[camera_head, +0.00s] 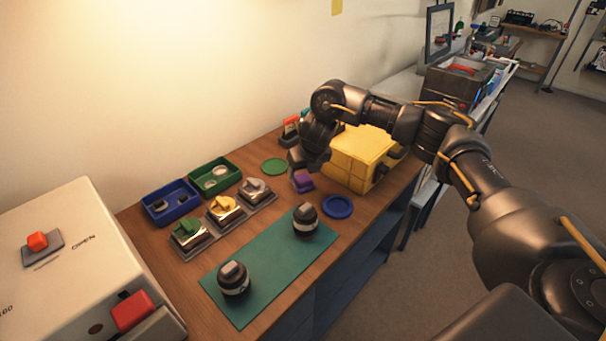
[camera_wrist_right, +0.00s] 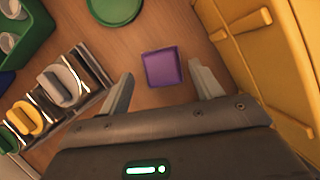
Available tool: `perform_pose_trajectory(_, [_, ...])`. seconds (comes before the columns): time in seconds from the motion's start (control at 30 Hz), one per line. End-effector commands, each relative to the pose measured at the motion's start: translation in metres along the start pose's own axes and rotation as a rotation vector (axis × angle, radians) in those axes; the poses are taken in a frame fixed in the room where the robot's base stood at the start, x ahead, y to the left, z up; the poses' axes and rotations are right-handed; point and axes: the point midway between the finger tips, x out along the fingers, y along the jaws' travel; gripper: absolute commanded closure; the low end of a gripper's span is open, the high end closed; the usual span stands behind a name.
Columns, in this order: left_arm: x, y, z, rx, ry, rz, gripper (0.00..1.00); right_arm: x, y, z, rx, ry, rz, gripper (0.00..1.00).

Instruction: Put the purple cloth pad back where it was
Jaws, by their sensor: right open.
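The purple cloth pad (camera_head: 303,183) lies on the wooden table between the yellow box and the row of metal blocks. It also shows in the right wrist view (camera_wrist_right: 162,68) as a small square on the wood. My right gripper (camera_head: 302,168) is above the pad, pointing down. In the right wrist view my right gripper (camera_wrist_right: 160,76) has its fingers apart, with the pad seen between and just beyond the tips. No grip on the pad shows. My left gripper is in neither view.
The yellow box (camera_head: 352,158) stands close on the right. A green disc (camera_head: 274,166) and a blue dish (camera_head: 338,207) lie nearby. A rack (camera_head: 267,206) of coloured-handled blocks stands left. Two dark lens parts stand on the green mat (camera_head: 250,252). Blue (camera_head: 152,219) and green (camera_head: 226,188) trays are behind.

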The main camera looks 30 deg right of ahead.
Motion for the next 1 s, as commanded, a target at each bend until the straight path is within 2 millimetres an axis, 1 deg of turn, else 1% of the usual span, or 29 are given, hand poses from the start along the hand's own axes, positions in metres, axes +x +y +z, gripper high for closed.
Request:
perform_pose_trajectory(0.1, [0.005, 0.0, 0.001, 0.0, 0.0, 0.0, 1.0, -0.026, 0.0, 0.001, -0.003, -0.006, 0.001, 0.35])
perform_pose_trajectory(0.2, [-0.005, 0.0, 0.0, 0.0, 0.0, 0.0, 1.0, -0.052, -0.001, 0.003, -0.004, -0.007, -0.002, 0.35])
perform_pose_trajectory(0.3, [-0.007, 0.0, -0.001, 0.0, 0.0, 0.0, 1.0, -0.07, -0.001, 0.003, -0.002, -0.006, -0.001, 0.35])
perform_pose_trajectory(0.4, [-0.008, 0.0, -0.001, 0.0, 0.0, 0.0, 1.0, -0.083, 0.0, 0.002, -0.002, -0.004, -0.001, 0.35])
perform_pose_trajectory(0.5, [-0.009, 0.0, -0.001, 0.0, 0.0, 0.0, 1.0, -0.091, -0.001, 0.001, 0.0, -0.003, -0.001, 0.35])
perform_pose_trajectory(0.6, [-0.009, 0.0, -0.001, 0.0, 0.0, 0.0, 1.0, -0.095, -0.001, 0.0, 0.0, -0.001, -0.001, 0.35])
perform_pose_trajectory(1.0, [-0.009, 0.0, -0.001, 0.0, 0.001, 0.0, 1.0, -0.096, 0.0, 0.0, 0.001, 0.0, 0.0, 0.35])
